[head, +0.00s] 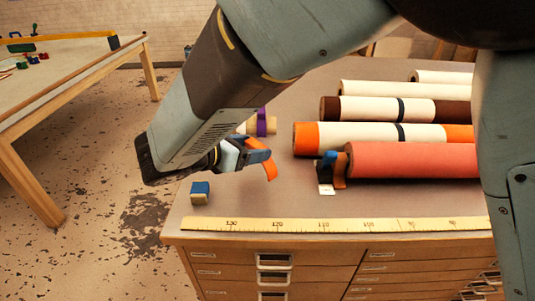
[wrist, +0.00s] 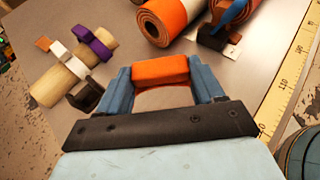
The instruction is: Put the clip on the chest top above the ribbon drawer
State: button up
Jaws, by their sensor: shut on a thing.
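My gripper (head: 262,158) is shut on an orange clip (head: 269,170), a curved band that hangs from the fingertips above the left part of the chest top (head: 290,202). In the wrist view the orange clip (wrist: 160,69) sits between the two blue fingers. The chest (head: 225,256) has several drawers in its front, with small labels too small to read, so I cannot tell which is the ribbon drawer.
Several rolls (head: 410,160) lie on the chest top at the right. A wooden rod with purple and other clips (wrist: 67,74) lies behind my gripper. A blue-topped block (head: 200,188) stands near the front left. A yellow ruler (head: 300,224) runs along the front edge.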

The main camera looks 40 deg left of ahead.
jog(key=shift+w+a+f, duration=0.1)
jog(key=shift+a+f, duration=0.05)
jog(key=shift+f, duration=0.6)
jog(key=shift+w+a+f, duration=0.1)
jog(key=shift+a+f, duration=0.05)
jog(key=shift+f, duration=0.55)
jog(key=shift+w+a+f, duration=0.1)
jog(key=shift+a+f, duration=0.05)
jog(key=shift+f, duration=0.6)
jog(key=o, duration=1)
jog(key=shift+f, duration=0.1)
jog(key=v, duration=1.2)
